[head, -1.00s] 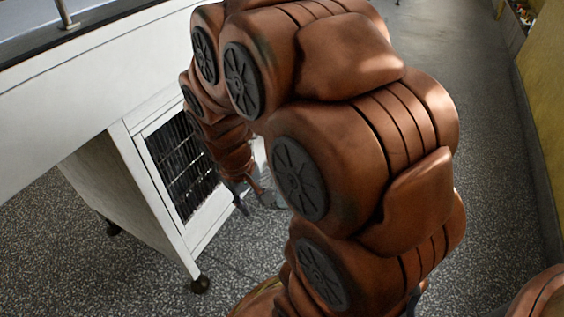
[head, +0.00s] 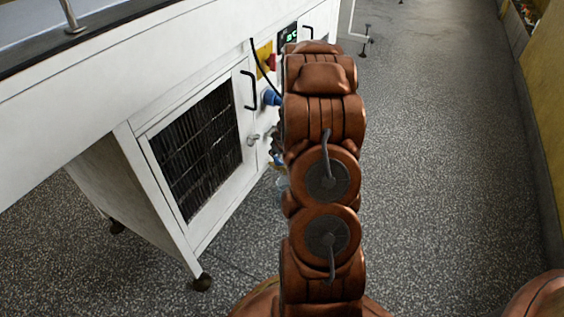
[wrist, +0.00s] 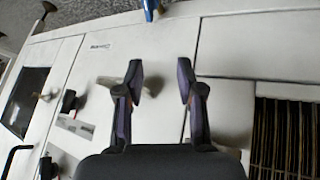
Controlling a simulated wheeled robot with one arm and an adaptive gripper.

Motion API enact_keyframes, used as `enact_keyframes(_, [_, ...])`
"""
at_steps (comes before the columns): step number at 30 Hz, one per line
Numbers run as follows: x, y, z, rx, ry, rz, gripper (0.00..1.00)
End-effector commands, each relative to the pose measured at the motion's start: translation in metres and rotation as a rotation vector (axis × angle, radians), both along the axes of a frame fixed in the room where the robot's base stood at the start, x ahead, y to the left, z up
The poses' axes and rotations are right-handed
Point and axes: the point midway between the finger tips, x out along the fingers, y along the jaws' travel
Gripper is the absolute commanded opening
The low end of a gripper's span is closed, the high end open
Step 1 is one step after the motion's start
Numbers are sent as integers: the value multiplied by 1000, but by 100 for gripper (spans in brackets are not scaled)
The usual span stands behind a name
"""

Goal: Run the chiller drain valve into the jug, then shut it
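In the head view a small silver fitting (head: 253,139), possibly the drain valve, sticks out of the white chiller cabinet front right of the grille. A pale bluish, see-through shape (head: 282,188), possibly the jug, shows low beside my arm, mostly hidden. My gripper is hidden or too small to tell there. In the wrist view my gripper (wrist: 160,75) is open, two dark fingers apart with nothing held between them. It faces the white panel. A blurred pale knob-like shape (wrist: 152,84) shows beside the left finger; I cannot tell whether it is the valve.
The cabinet has a dark grille (head: 197,150), a black door handle (head: 249,90), a yellow and red switch (head: 265,58) and a blue plug (head: 271,97). A white counter (head: 110,85) overhangs on the left. Speckled floor (head: 440,160) is clear on the right.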

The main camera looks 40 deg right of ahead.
Motion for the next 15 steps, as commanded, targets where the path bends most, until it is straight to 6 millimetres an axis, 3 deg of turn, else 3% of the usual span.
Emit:
enact_keyframes(9, [2,-41,-53,52,-193,47,38])
enact_keyframes(15, [-7,-56,-84,102,-352,77,38])
